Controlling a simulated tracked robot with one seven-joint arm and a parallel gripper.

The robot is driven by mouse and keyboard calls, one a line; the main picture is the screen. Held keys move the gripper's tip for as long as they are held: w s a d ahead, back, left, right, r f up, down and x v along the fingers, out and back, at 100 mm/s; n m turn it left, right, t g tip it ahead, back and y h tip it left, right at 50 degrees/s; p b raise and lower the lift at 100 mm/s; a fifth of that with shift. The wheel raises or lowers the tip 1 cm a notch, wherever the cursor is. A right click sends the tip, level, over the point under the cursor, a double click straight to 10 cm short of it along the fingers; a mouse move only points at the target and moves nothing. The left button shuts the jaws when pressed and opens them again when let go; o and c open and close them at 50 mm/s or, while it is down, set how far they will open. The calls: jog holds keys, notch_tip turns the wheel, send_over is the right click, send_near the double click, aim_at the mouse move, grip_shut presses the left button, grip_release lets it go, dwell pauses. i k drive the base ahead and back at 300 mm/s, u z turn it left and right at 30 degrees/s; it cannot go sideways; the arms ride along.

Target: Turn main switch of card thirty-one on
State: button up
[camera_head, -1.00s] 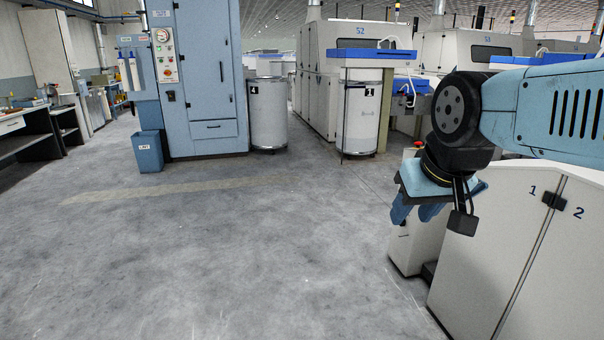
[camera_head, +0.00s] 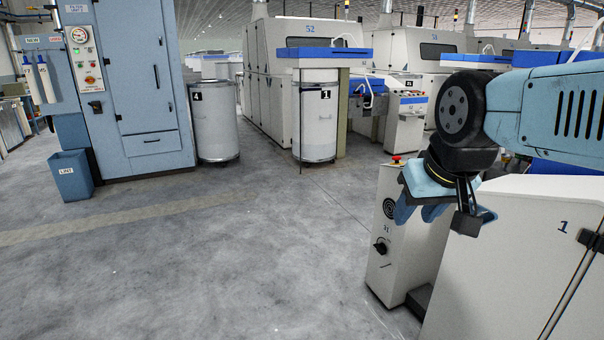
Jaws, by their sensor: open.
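A pale control cabinet (camera_head: 402,255) stands right of centre, low in front of me. Its narrow face carries a small number (camera_head: 387,229) that looks like 31. Below the number is a black rotary switch (camera_head: 381,246); its setting is too small to tell. A red mushroom button (camera_head: 396,159) sits on the cabinet's top. My gripper (camera_head: 418,214) is open and empty, with light blue fingers hanging down. In the picture it overlaps the cabinet's upper right side, to the right of and higher than the switch. I cannot tell its distance from the cabinet.
White machine panels (camera_head: 510,260) marked 1 stand close at right. A blue filter unit (camera_head: 140,85), a lint bin (camera_head: 71,176) and cans marked 4 (camera_head: 213,125) and 1 (camera_head: 317,115) stand farther back. The floor (camera_head: 200,265) at left and centre is clear.

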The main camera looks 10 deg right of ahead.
aim_at(381, 248)
jog(key=z, duration=0.3)
jog(key=i, duration=1.65)
jog(key=z, duration=0.3)
